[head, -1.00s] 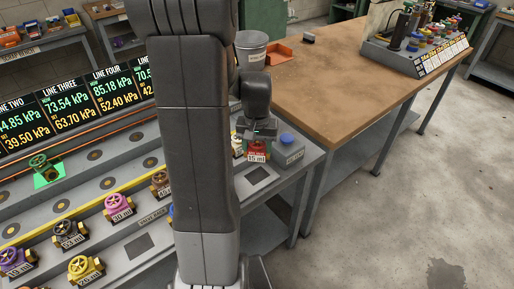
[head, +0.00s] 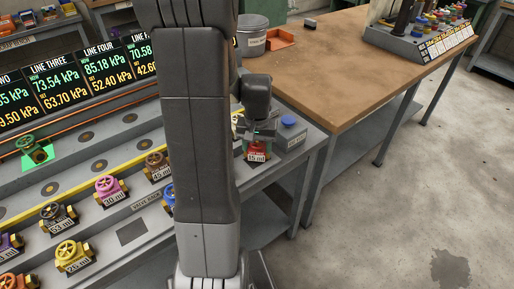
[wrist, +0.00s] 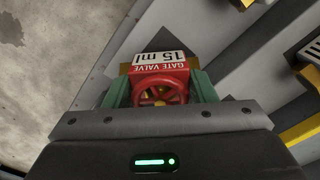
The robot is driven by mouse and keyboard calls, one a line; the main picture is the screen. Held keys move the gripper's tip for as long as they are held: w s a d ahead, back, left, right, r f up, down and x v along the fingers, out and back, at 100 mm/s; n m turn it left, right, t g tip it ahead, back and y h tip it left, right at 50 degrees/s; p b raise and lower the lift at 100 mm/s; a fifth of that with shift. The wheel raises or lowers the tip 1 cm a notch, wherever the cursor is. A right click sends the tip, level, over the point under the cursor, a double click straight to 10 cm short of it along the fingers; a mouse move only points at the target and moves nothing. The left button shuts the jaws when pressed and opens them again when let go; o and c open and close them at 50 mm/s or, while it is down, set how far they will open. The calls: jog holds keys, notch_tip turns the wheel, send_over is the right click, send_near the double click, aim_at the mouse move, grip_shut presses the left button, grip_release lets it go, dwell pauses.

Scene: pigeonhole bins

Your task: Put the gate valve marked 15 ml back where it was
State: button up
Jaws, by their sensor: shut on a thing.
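The red gate valve (head: 257,149) with a white "15 ml" label is held at the right end of the grey rack. It also shows in the wrist view as a red body with a handwheel (wrist: 160,93), its label reading upside down. My gripper (wrist: 160,88) is shut on it, with a green finger at each side. In the head view my gripper (head: 258,140) points down over the rack's end. The valve covers the spot where a dark square was seen. I cannot tell whether its base touches the rack.
Pink (head: 110,187), yellow (head: 72,256) and several other valves sit on the rack. A green valve (head: 34,148) stands on a green-lit patch. A wooden table (head: 350,75) is behind.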

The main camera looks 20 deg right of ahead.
jog(key=shift+f+b, duration=0.35)
jog(key=shift+f, duration=0.1)
dwell(0.4)
jog(key=o, duration=1)
jog(key=o, duration=0.5)
jog(key=shift+r, duration=0.1)
jog(key=shift+r+p, duration=3.2)
jog(key=shift+r, duration=0.8)
jog(key=shift+f, duration=0.25)
